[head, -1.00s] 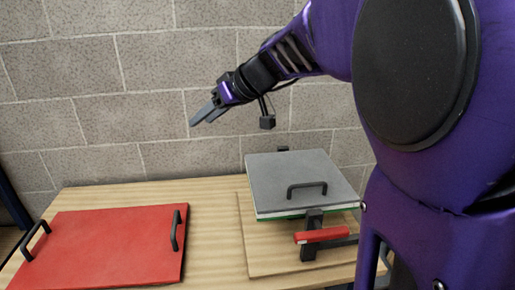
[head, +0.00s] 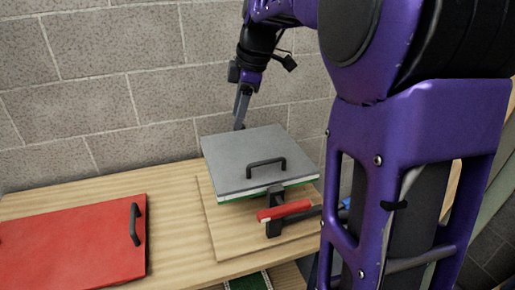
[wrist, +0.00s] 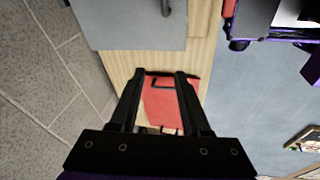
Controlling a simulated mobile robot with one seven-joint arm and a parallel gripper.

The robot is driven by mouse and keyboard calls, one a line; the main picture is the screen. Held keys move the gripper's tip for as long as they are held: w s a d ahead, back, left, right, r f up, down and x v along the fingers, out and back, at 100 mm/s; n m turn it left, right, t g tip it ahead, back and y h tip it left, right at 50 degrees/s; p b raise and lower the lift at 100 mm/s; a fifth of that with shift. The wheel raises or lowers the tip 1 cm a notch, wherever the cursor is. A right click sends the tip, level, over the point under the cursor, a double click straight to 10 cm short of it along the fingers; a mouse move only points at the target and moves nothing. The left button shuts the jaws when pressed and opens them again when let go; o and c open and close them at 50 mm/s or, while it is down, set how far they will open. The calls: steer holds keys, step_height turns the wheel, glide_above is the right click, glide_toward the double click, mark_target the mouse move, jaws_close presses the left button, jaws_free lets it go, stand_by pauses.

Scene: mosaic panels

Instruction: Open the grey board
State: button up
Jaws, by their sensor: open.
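The grey board (head: 235,160) lies flat on top of a stack with white and green edges, with a black handle (head: 266,163) near its front edge. It also shows at the top of the wrist view (wrist: 125,22). My gripper (head: 240,122) points down just behind the board's back edge, apart from the handle. In the wrist view my gripper's fingers (wrist: 160,74) are spread and empty. Whether a fingertip touches the board cannot be told.
A red-handled clamp (head: 285,210) stands at the board's front edge, on a wooden base plate (head: 225,238). A red panel (head: 70,240) with a black handle (head: 135,224) lies to the left. A block wall (head: 130,100) rises behind the table. Bare tabletop (head: 175,200) lies between the panels.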

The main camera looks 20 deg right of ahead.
steer(key=n+h, duration=0.2)
glide_toward(268, 161)
steer(key=shift+g, duration=0.3)
steer(key=f+b, duration=0.1)
steer(key=f, duration=0.1)
steer(key=w+f+b, duration=0.1)
steer(key=f, duration=0.2)
steer(key=w+f+b, duration=0.1)
steer(key=f+b, duration=0.1)
steer(key=shift+w+a+f, duration=0.1)
steer(key=shift+w+f, duration=0.1)
steer(key=shift+f, duration=0.1)
steer(key=shift+c, duration=0.3)
jaws_close()
stand_by(0.8)
